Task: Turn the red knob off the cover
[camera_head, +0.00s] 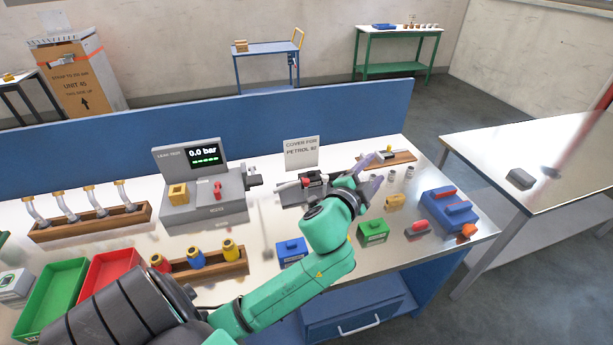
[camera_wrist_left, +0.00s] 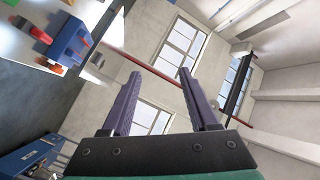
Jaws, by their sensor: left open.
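A grey metal fixture (camera_head: 288,193) stands on the bench in front of a sign reading "COVER FOR PETROL #2" (camera_head: 301,153). A small red part (camera_head: 306,182), which may be the red knob, shows on it, partly hidden by my left arm. I cannot make out the cover clearly. My right gripper is not in view.
A leak tester (camera_head: 190,160) reading 0.0 bar, with another red part (camera_head: 217,189), stands left of the fixture. A blue block with red parts (camera_head: 447,208) sits at the bench's right end.

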